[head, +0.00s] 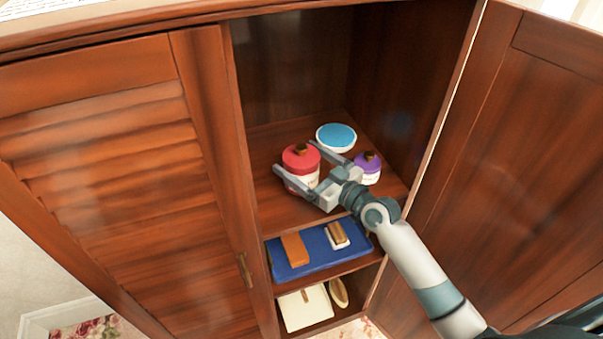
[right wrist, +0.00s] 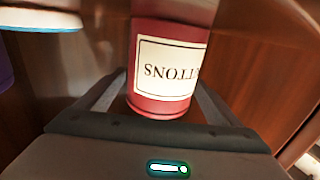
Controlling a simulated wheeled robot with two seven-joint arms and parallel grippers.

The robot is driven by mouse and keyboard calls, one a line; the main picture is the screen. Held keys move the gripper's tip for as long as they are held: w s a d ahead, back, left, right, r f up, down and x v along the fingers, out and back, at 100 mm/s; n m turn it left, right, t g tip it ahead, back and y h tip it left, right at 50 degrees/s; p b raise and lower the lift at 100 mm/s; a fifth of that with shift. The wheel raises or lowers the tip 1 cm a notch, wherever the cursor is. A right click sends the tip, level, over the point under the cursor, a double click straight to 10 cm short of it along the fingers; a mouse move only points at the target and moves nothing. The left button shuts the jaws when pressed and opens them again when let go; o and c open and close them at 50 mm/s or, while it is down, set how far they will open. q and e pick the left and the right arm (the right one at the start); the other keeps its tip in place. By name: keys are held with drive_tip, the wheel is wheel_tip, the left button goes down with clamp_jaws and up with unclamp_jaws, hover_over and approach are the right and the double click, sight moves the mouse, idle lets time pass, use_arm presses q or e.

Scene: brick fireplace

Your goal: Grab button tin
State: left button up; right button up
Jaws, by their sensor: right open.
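My right gripper (head: 293,156) is open, with one finger on each side of the tin. In the right wrist view the tin stands between the fingers, and I cannot tell whether either touches it. My left gripper is not in view.
On the same shelf are a blue-topped white round container (head: 336,137) behind and a purple jar (head: 368,167) to the right. The cabinet's open door (head: 500,180) stands right of my arm.

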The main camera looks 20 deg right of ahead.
drive_tip(key=shift+c, duration=0.3)
drive_tip(key=c, duration=1.2)
drive_tip(key=shift+c, duration=0.2)
drive_tip(key=shift+w+r, duration=0.1)
drive_tip(key=shift+r, duration=0.05)
